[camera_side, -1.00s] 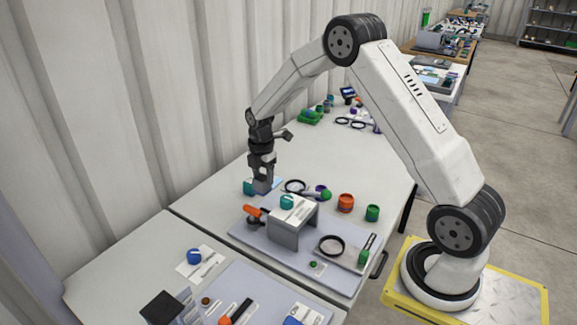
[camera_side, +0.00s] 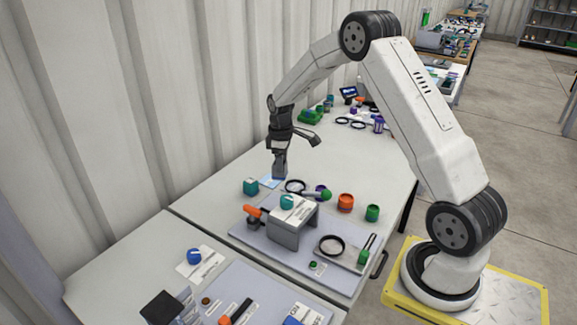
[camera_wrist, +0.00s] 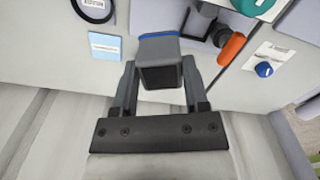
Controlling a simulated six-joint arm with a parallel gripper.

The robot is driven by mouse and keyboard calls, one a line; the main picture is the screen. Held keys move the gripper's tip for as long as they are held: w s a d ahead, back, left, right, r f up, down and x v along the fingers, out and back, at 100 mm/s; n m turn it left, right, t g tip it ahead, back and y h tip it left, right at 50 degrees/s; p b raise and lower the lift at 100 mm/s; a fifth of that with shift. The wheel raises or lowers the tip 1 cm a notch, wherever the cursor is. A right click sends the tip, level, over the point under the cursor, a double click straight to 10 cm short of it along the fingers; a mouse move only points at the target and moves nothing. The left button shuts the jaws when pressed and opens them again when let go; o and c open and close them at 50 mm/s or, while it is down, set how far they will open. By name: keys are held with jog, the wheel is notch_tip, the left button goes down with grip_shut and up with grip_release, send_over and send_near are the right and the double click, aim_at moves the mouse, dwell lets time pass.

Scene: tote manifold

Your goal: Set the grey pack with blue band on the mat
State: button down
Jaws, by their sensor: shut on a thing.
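My gripper (camera_wrist: 158,84) is shut on the grey pack with a blue band (camera_wrist: 162,62), held between its two fingers. The blue band shows along the pack's far edge in the wrist view. In the side view the pack (camera_side: 280,171) hangs below my gripper (camera_side: 280,160), seemingly above the table. The light blue mat (camera_side: 268,181) lies flat on the table, just left of and below the pack in the picture. In the wrist view the mat (camera_wrist: 105,46) shows bare, to the left of the pack and apart from it.
A grey bridge-like block (camera_side: 284,231) stands on a tray in front.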

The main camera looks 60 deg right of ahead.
jog(key=m, duration=0.1)
jog(key=d+m, duration=0.2)
jog(key=shift+s+r+m, duration=0.25)
jog(key=shift+s+m, duration=0.1)
jog(key=shift+m, duration=0.05)
jog(key=m, duration=0.1)
jog(key=d+m, duration=0.1)
jog(key=m, duration=0.1)
jog(key=s+d+m, duration=0.1)
jog(key=shift+r+m, duration=0.25)
jog(key=shift+m, duration=0.15)
jog(key=shift+w+d, duration=0.1)
jog(key=shift+w+d+f, duration=0.9)
jog(key=shift+w+f, duration=0.65)
jog(key=shift+w, duration=0.5)
jog(key=shift+w+d+f, duration=0.85)
jog(key=shift+w+f, duration=0.7)
jog(key=shift+w, duration=0.55)
jog(key=shift+w+d+f, duration=0.9)
jog(key=shift+w+f, duration=0.65)
jog(key=shift+w, duration=0.5)
jog(key=shift+f, duration=0.15)
